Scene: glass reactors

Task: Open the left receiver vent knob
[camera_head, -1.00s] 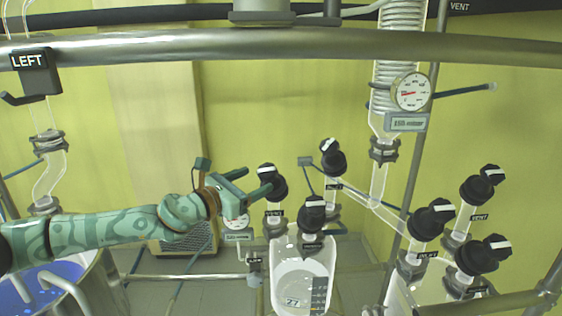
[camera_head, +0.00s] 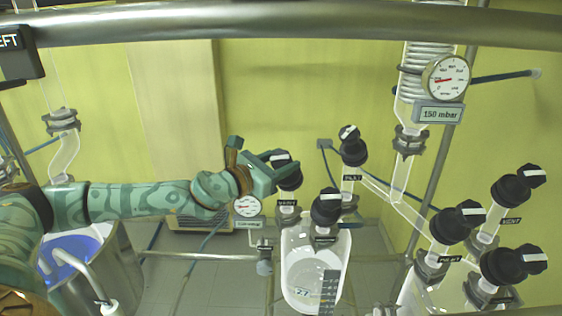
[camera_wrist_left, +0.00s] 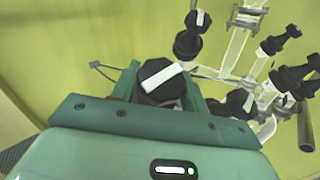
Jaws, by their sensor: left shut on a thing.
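The left receiver vent knob (camera_head: 290,172) is black with a white stripe and sits on a glass stem with a VENT label (camera_head: 287,203) below. My left gripper (camera_head: 281,172) is shut on this knob, with its fingers on both sides of it. In the left wrist view the knob (camera_wrist_left: 160,84) sits between the green fingers (camera_wrist_left: 160,90), its white stripe running diagonally up to the right. The glass receiver (camera_head: 312,262) hangs below. My right gripper is not in view.
Two more black knobs stand close by, one behind (camera_head: 353,150) and one in front (camera_head: 326,208). Another group of black knobs (camera_head: 452,224) is at the right. A pressure gauge (camera_head: 446,78) hangs above a "150 mbar" display (camera_head: 438,114). A metal rail (camera_head: 300,26) crosses the top.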

